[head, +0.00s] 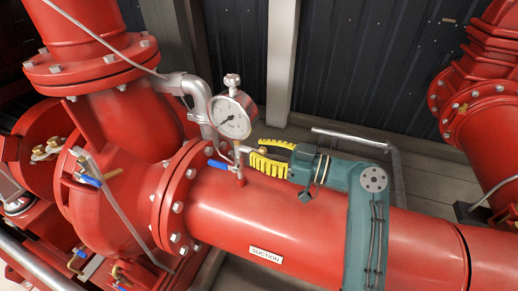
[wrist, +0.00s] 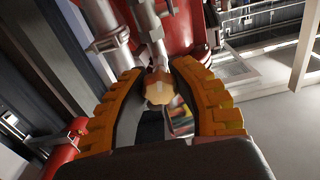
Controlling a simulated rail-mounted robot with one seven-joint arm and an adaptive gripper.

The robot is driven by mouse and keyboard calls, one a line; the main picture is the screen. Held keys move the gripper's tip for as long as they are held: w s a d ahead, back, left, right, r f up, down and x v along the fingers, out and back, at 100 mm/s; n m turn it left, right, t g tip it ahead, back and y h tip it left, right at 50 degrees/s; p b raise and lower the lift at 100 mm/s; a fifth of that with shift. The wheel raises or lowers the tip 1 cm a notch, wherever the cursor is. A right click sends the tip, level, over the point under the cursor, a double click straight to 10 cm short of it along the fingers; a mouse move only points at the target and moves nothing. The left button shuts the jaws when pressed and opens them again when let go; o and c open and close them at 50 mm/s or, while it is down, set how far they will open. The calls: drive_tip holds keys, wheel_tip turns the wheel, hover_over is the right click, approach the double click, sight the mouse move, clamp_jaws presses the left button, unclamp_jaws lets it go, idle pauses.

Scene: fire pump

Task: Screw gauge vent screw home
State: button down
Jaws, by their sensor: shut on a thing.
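The round white-faced gauge (head: 232,116) stands upright on a thin brass stem above the red suction pipe (head: 220,208). My gripper (head: 254,151) comes in from the right, its yellow fingers on either side of the stem side of the gauge fitting. A brass screw head, which I take as the vent screw (wrist: 158,88), lies between the padded fingers (wrist: 158,76) in the wrist view. The gripper is shut on it. The screw's thread and the seat behind it are hidden, so I cannot tell how deep it sits.
A blue valve lever (head: 218,164) sits just left of the stem, below the gauge. A silver bent pipe (head: 203,100) rises behind it. Large bolted red flanges (head: 180,200) stand to the left. A grey handrail (head: 350,137) runs behind my arm.

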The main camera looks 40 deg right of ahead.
drive_tip(key=m+p, duration=0.2)
drive_tip(key=p, duration=0.1)
drive_tip(key=m+p, duration=0.1)
drive_tip(key=m, duration=0.1)
drive_tip(key=shift+r+p, duration=0.25)
drive_tip(key=shift+p, duration=0.15)
drive_tip(key=m+p, duration=0.4)
drive_tip(key=shift+m+p, duration=0.3)
drive_tip(key=shift+p, duration=0.1)
drive_tip(key=m+p, duration=0.3)
drive_tip(key=shift+m, duration=0.3)
drive_tip(key=m+p, duration=0.4)
drive_tip(key=shift+m, duration=0.3)
drive_tip(key=m+p, duration=0.2)
drive_tip(key=m, duration=0.1)
drive_tip(key=shift+m+p, duration=0.3)
drive_tip(key=m+p, duration=0.2)
drive_tip(key=m, duration=0.2)
drive_tip(key=shift+m, duration=0.3)
drive_tip(key=m+p, duration=0.2)
drive_tip(key=m, duration=0.1)
drive_tip(key=shift+m+p, duration=0.65)
drive_tip(key=shift+m, duration=1.85)
